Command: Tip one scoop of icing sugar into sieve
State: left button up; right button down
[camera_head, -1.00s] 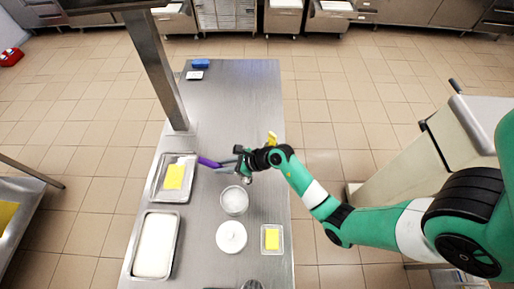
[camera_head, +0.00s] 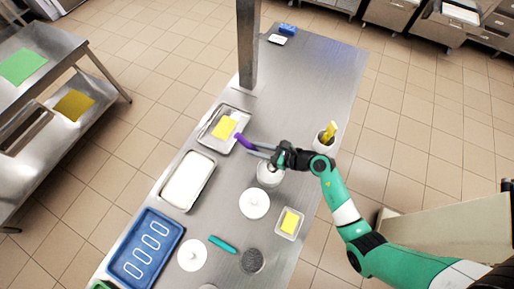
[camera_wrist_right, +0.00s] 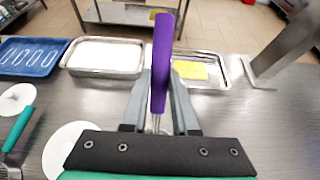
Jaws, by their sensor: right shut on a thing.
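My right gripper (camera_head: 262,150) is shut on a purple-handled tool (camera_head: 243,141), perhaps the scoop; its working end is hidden. In the right wrist view the purple handle (camera_wrist_right: 162,65) stands up between the fingers. The gripper is above a round tub with white contents (camera_head: 268,178), partly covered by the arm; whether the tool touches the contents cannot be told. A round dark mesh thing (camera_head: 252,261) with a teal handle (camera_head: 222,244), which looks like the sieve, lies at the near part of the table. My left gripper is not in view.
Lidded white tubs (camera_head: 254,204) (camera_head: 192,255) stand near the sieve. A white-filled tray (camera_head: 188,181), a blue tray (camera_head: 146,248) and a tray with a yellow card (camera_head: 225,127) line the left edge. A metal post (camera_head: 247,45) rises behind. A small yellow-topped box (camera_head: 289,223) is at right.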

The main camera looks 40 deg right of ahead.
aim_at(253, 147)
jog(key=f+b, duration=0.2)
jog(key=s+f+b, duration=0.1)
jog(key=f+b, duration=0.3)
jog(key=shift+s+d, duration=0.15)
jog(key=shift+d, duration=0.15)
jog(key=shift+r+p, duration=0.25)
jog(key=shift+p, duration=0.25)
jog(key=shift+w+a+f+g+p, duration=0.15)
jog(key=shift+w+g+p, duration=0.2)
jog(key=shift+p, duration=0.3)
jog(key=r+p, duration=0.1)
jog(key=p, duration=0.2)
jog(key=w+r+g+p, duration=0.1)
jog(key=p, duration=0.2)
jog(key=r+g+h+p, duration=0.1)
jog(key=p, duration=0.2)
jog(key=shift+w+a, duration=0.2)
jog(key=shift+a, duration=0.1)
jog(key=p, duration=0.1)
jog(key=g+p, duration=0.1)
jog(key=shift+w+a+r+h+p, duration=0.2)
jog(key=shift+w+h+p, duration=0.1)
jog(key=shift+w, duration=0.1)
jog(key=shift+w+a+r+g+h+p, duration=0.15)
jog(key=shift+w+g+h+p, duration=0.2)
jog(key=shift+g+p, duration=0.45)
jog(key=shift+w+a+g, duration=0.1)
jog(key=shift+w+g, duration=0.2)
jog(key=shift+g, duration=0.05)
jog(key=shift+f, duration=0.2)
